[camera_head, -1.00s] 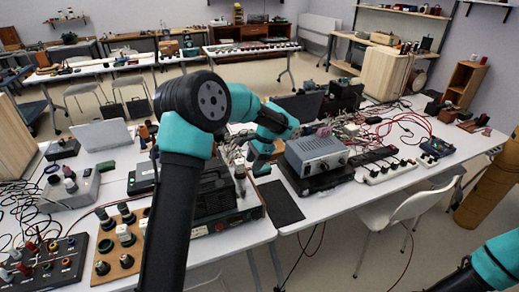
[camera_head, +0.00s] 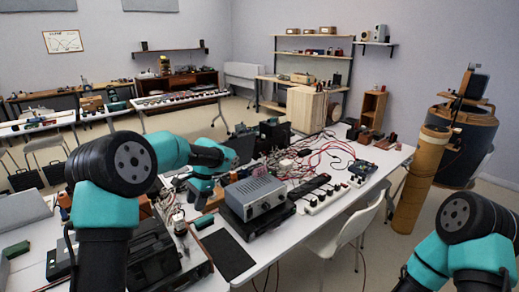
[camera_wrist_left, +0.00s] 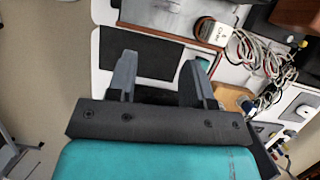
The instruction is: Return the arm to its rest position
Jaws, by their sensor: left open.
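My left arm, black and teal, reaches over the workbench (camera_head: 325,222) in the head view. Its gripper (camera_head: 190,212) points down there, partly hidden by the wrist, left of the grey metal instrument (camera_head: 255,194). In the left wrist view my left gripper (camera_wrist_left: 161,80) is open, with two dark fingers wide apart and nothing between them. A black mat (camera_wrist_left: 138,56) lies below and beyond the fingers. My right arm shows at the lower right of the head view, but its gripper is out of the frame.
The grey instrument stands on a black box beside the dark mat (camera_head: 228,254). Red cables (camera_head: 318,152) and power strips (camera_head: 325,195) crowd the bench behind it. A white chair (camera_head: 345,238) stands in front. A tan cylinder (camera_head: 420,180) stands at the right.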

